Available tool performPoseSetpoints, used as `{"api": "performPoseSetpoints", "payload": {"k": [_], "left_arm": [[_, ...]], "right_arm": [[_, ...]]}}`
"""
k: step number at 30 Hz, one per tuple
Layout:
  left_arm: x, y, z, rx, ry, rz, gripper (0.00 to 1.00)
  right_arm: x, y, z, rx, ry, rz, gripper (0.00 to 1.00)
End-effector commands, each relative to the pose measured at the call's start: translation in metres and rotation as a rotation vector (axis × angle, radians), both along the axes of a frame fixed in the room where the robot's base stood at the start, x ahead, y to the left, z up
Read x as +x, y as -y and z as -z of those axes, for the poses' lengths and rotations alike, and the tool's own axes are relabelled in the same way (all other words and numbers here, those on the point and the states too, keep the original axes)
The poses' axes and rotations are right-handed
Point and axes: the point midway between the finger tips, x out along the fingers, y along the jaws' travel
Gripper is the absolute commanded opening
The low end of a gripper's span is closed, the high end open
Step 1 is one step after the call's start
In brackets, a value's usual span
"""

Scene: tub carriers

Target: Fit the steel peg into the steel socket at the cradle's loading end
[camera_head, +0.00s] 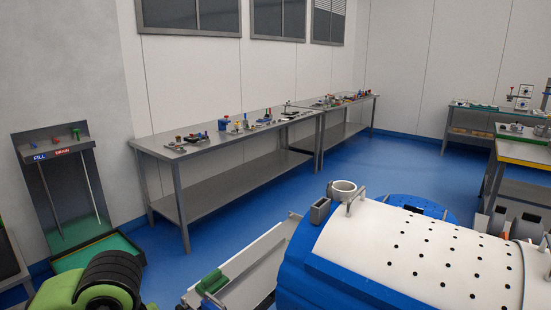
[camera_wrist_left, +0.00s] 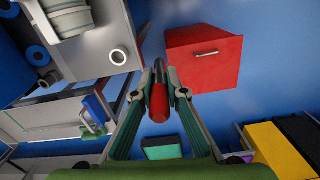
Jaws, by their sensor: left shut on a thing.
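In the left wrist view my left gripper (camera_wrist_left: 159,94) is shut on a red-ended peg (camera_wrist_left: 159,103). A short grey part shows beyond the red end; I cannot tell how much of the peg is steel. It is held in the air over the blue floor. A pale round ring with a dark hole (camera_wrist_left: 118,57) is up and left of the fingers, apart from the peg. In the head view a grey square holder (camera_head: 320,209) and a white ring (camera_head: 343,187) stand by the big drum's near end. I cannot tell which is the steel socket. My right gripper is not in view.
A white perforated drum (camera_head: 430,255) with a blue end fills the lower right. A grey trough (camera_head: 250,272) with a green block (camera_head: 212,283) lies beside it. A red box (camera_wrist_left: 203,57) is on the floor. Benches (camera_head: 215,153) line the wall; blue floor between is clear.

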Motion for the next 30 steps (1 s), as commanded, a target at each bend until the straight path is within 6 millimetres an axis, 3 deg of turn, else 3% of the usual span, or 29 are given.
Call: {"api": "performPoseSetpoints", "payload": {"k": [6,12,18,30], "left_arm": [[0.0040,0.0036,0.0001,0.000,0.002,0.403,0.00],[0.0060,0.0059,0.0005,0.002,0.003,0.667,0.00],[0.0069,0.0068,0.0005,0.001,0.003,0.772,0.00],[0.0069,0.0066,0.0005,0.002,0.002,0.777,0.00]], "right_arm": [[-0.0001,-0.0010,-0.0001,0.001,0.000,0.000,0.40],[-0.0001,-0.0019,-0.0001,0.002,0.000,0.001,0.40],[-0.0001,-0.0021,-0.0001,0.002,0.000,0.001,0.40],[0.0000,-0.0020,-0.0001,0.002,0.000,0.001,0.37]]}}
